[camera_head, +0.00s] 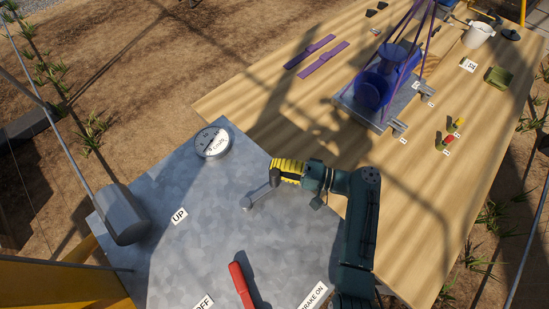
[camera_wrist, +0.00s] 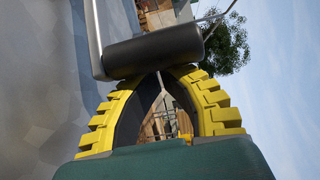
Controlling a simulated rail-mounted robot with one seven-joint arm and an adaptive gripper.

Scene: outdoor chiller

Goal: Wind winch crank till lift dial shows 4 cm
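The winch crank (camera_head: 262,191) is a grey arm above the metal top, reaching toward my gripper (camera_head: 274,173). In the wrist view, its dark cylindrical handle (camera_wrist: 155,48) lies across the picture at the fingertips, joined to a grey bar at left. My gripper's yellow ribbed fingers (camera_wrist: 160,76) converge until they nearly meet beside the handle. They look shut, with no handle visible between them; contact with the handle is unclear. The white round lift dial (camera_head: 213,142) sits at the metal top's far corner; its reading is too small to tell.
The grey metal top (camera_head: 200,250) carries an UP label (camera_head: 179,216) and a red lever (camera_head: 242,285) near a BRAKE ON label (camera_head: 313,296). A grey cylinder (camera_head: 122,214) hangs at left. A blue pump-like unit (camera_head: 382,82) stands on the wooden table (camera_head: 300,110), under purple straps.

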